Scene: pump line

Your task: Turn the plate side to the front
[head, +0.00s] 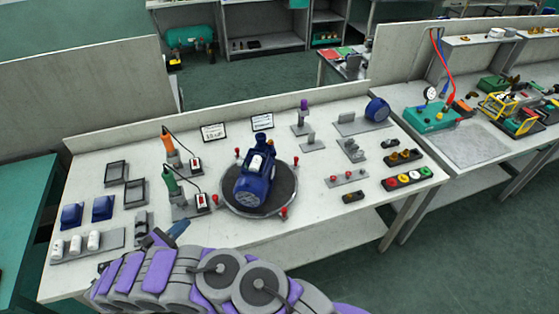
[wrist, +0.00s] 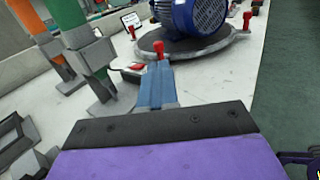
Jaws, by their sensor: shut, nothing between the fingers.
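A blue pump motor (head: 254,186) lies on a dark round turntable (head: 285,185) in the middle of the bench. A small white patch (head: 257,162) shows on its upper side; I cannot tell whether this is the plate. Red-topped knobs (head: 284,212) stand around the turntable's rim. In the wrist view the motor (wrist: 190,15) and turntable (wrist: 205,44) are cut off at the top. My gripper (head: 183,226) is left and in front of the turntable. Its blue fingers (wrist: 155,68) are shut and empty. They point towards a red knob (wrist: 159,47); I cannot tell whether they touch.
Green (head: 170,180) and orange (head: 168,140) handled tools stand in holders left of the turntable, close to my gripper. Several small parts lie to the right. The bench front right of my gripper is clear.

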